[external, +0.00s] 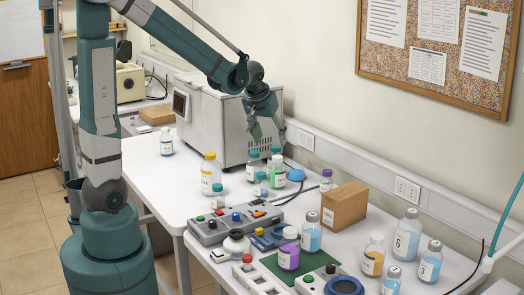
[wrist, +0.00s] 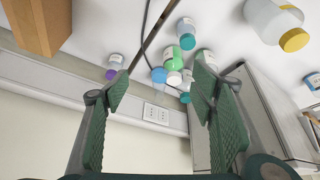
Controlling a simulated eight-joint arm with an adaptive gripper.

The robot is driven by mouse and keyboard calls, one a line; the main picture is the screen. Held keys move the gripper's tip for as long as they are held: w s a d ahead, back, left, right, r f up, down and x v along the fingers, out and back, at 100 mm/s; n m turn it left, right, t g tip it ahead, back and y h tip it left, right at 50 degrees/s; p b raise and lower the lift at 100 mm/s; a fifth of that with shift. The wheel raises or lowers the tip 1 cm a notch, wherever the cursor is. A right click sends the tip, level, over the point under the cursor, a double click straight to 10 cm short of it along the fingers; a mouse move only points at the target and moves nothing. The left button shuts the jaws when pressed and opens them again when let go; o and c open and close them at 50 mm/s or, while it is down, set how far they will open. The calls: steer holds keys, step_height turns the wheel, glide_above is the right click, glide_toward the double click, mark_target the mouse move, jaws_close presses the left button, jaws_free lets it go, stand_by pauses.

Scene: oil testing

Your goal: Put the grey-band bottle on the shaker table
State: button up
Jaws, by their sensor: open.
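My gripper (external: 269,141) is open and empty, above and behind a cluster of bottles at the middle of the bench. In the wrist view its two green fingers (wrist: 161,88) are spread wide with nothing between them touching. I cannot tell for certain which bottle has the grey band. Grey-capped bottles with blue contents stand at the right: one in the middle (external: 311,232), a large one (external: 406,238), one beside it (external: 430,263) and a small one (external: 391,283). A grey device with coloured buttons (external: 210,232) stands at the front; I cannot tell if it is the shaker table.
Below my gripper are a green bottle (external: 277,177) and teal-capped bottles (external: 253,172). A yellow-capped bottle (external: 210,174) stands left, a purple-capped one (external: 326,182) right. A cardboard box (external: 344,205) and a metal cabinet (external: 212,122) flank them. The bench's left part is clearer.

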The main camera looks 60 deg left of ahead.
steer(key=s+d+r+m+t, duration=0.1)
steer(key=s+d+r+m, duration=0.1)
steer(key=s+d, duration=0.3)
steer(key=s+d+r+m+t+h, duration=0.1)
steer(key=s+d, duration=0.3)
steer(key=s, duration=0.8)
steer(key=s+d+r+m+h, duration=0.1)
steer(key=s+d+r+m, duration=0.2)
steer(key=s, duration=0.6)
steer(key=d, duration=0.2)
steer(key=shift+s+d+r+t, duration=0.15)
steer(key=shift+d+r+t, duration=0.2)
steer(key=shift+r+t, duration=0.05)
